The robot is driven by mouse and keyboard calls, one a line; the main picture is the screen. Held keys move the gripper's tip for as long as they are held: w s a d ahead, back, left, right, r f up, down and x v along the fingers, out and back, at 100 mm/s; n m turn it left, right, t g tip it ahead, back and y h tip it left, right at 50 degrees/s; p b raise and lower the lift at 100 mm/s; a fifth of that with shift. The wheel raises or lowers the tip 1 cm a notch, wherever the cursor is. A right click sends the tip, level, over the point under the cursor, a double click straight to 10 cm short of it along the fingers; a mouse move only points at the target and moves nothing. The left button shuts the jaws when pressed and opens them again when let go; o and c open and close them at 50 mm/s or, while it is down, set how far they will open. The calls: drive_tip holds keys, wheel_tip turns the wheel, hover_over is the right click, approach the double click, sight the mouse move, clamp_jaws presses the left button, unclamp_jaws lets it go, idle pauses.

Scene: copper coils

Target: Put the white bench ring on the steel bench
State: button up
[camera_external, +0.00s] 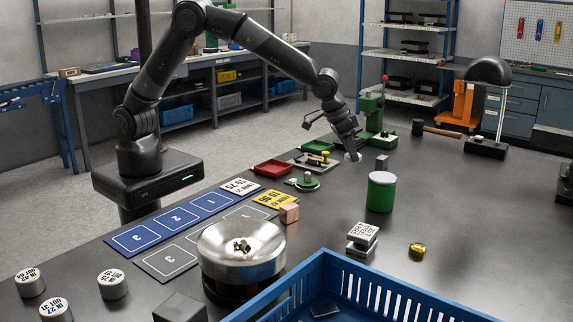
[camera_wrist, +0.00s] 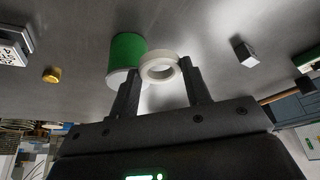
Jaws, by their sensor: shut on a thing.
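The white bench ring (camera_wrist: 160,69) is held between the two fingertips of my gripper (camera_wrist: 163,82) in the wrist view, its hole facing the camera. In the external view the ring (camera_external: 353,157) shows small and pale at the tip of my gripper (camera_external: 350,150). My gripper is shut on the ring above the dark steel bench (camera_external: 330,190), whose bare surface (camera_wrist: 205,30) also shows in the wrist view. The gap between ring and bench is hard to judge.
A green cylinder with a pale top (camera_external: 381,192) stands close in front of my gripper. A small grey block (camera_external: 382,162) is just to the right. A green press (camera_external: 377,112) stands behind.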

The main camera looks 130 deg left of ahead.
wheel_tip(320, 180, up, 5)
drive_tip(key=w+d+m+h, duration=0.1)
drive_tip(key=w+d+m, duration=0.15)
drive_tip(key=d, duration=1.75)
drive_tip(key=s+d+m+t+h, duration=0.1)
drive_tip(key=s+d+m, duration=0.25)
drive_tip(key=d, duration=0.85)
drive_tip(key=s+d+m+h, duration=0.15)
drive_tip(key=s+d, duration=0.25)
drive_tip(key=d, duration=0.8)
drive_tip(key=s+d+m+h, duration=0.2)
drive_tip(key=s+d+m, duration=0.4)
drive_tip(key=s+d, duration=1.3)
drive_tip(key=s+d+m+g, duration=0.15)
drive_tip(key=s+d, duration=0.25)
drive_tip(key=s, duration=0.4)
drive_tip(key=s+d+m+t, duration=0.1)
drive_tip(key=s+d+m, duration=0.25)
drive_tip(key=s, duration=0.55)
hover_over(84, 266)
drive_tip(key=s+a, duration=0.1)
drive_tip(key=shift+n+g+h, duration=0.25)
drive_tip(key=shift+h, duration=0.2)
wheel_tip(84, 266, down, 13)
drive_tip(key=shift+r, duration=0.1)
drive_tip(key=shift+f, duration=2)
